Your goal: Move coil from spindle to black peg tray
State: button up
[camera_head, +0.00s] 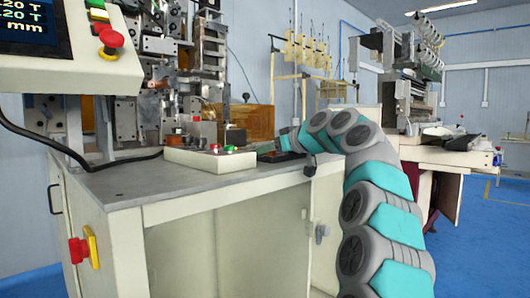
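A small copper-brown coil (174,141) shows low at the front of the winding machine, behind the white control box; its spindle cannot be made out clearly. A low black tray (281,156) lies on the bench top near its right end, partly hidden by my arm; its pegs are too small to tell. My grey and teal arm rises at the right and bends over the bench's right end. A small dark part at its end, seemingly my gripper (309,166), is beside the tray. Its fingers are too small and covered to tell whether they are open or hold anything.
A white control box (210,159) with red and green buttons stands on the bench top (140,184). The winding machine (150,75) fills the back left, with a display panel (70,45) overhanging. A black cable (75,152) crosses the left. The front bench top is clear.

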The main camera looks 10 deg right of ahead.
jog(key=o, duration=0.3)
jog(key=shift+o, duration=0.2)
jog(key=v, duration=0.7)
jog(key=shift+s+d+r+b, duration=0.15)
jog(key=shift+s+b, duration=0.15)
jog(key=shift+b, duration=0.05)
jog(key=shift+s+d, duration=0.1)
